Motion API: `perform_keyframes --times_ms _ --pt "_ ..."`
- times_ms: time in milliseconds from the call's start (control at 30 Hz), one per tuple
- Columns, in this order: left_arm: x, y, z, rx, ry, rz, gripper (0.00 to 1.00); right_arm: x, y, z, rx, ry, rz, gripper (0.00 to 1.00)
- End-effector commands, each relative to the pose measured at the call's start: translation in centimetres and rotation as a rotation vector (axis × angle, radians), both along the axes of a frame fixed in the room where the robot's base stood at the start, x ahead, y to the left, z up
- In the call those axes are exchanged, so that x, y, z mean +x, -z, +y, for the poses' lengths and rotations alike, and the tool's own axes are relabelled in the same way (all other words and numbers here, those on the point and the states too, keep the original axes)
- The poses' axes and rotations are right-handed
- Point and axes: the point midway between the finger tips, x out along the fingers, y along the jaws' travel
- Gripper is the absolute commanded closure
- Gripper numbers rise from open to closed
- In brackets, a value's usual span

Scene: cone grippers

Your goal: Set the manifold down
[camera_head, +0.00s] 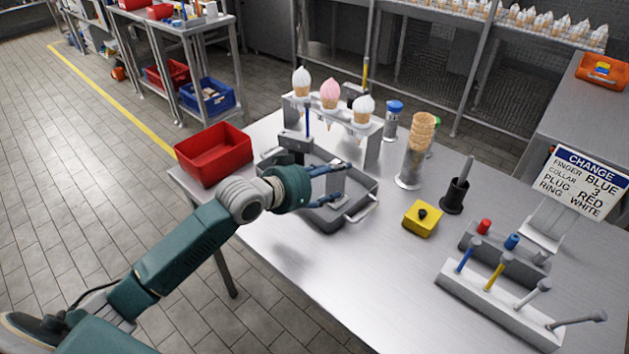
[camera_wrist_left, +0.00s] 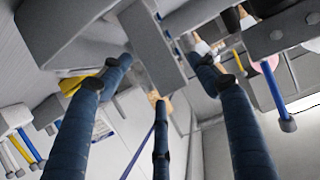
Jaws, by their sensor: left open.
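My left gripper (camera_head: 338,182) has blue fingers spread apart above the grey tray (camera_head: 359,213). It also shows in the left wrist view (camera_wrist_left: 160,85), its several blue fingers apart. A grey block (camera_wrist_left: 152,48), which may be the manifold, lies between or just beyond the fingers there; I cannot tell whether it touches them. In the head view the hand and fingers partly hide the tray's inside. Another grey block with an upright blue rod (camera_head: 308,120) stands at the tray's far left side. My right gripper is not in view.
A red bin (camera_head: 214,152) stands on the table's left corner. A rack (camera_head: 376,150) with three cones is behind the tray. A cone stack (camera_head: 421,131), a yellow box (camera_head: 422,218), a black holder (camera_head: 454,195) and a tool rack (camera_head: 487,302) stand to the right. Front table is clear.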

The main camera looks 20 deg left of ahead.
Motion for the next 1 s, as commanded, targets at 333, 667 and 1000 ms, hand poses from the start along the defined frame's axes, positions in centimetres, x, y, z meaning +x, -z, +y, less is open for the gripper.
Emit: perform_keyframes --times_ms 333,667,1000 --pt "-6.1 -2.5 2.7 0.003 0.001 0.002 0.39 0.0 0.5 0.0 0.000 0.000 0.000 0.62" --pt "-7.5 -3.4 3.2 0.000 0.001 0.000 0.39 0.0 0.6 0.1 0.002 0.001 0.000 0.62" --pt "-7.5 -3.4 3.2 -0.001 0.001 -0.001 0.39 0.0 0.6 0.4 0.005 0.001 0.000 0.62"
